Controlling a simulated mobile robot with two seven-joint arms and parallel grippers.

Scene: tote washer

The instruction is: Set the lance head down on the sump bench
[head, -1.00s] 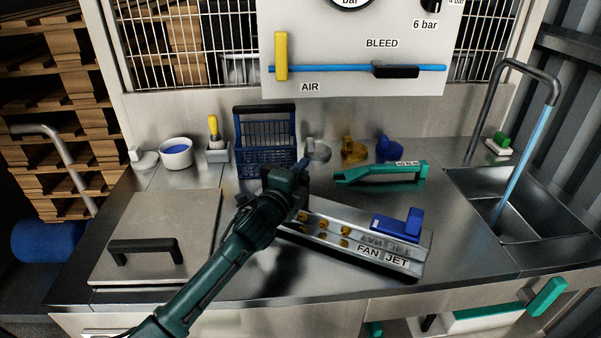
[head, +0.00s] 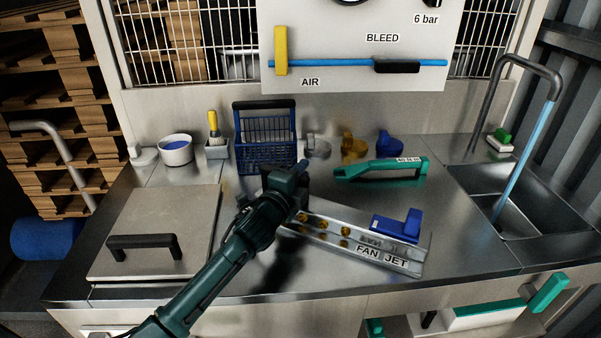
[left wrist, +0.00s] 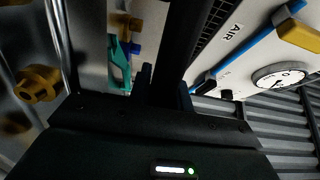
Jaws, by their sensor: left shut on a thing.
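The lance head (head: 330,238) is a long steel piece with brass nozzles, a blue block at its right end and a FAN JET label. It lies low over the bare steel of the sump bench (head: 460,245); I cannot tell whether all its underside touches. My left gripper (head: 292,182) is shut on it near its left end; the gripper hides the grasp. In the left wrist view, a brass nozzle of the lance head (left wrist: 36,85) shows close at left, and a dark bar runs up from between the fingers. My right gripper is not in view.
Behind stand a blue basket (head: 265,145), several fittings and a teal-handled tool (head: 380,170). A bowl (head: 175,150) and brush pot (head: 216,148) are back left. A lid with a black handle (head: 155,215) lies left; a sink (head: 525,205) is right. Bench between lance head and sink is bare.

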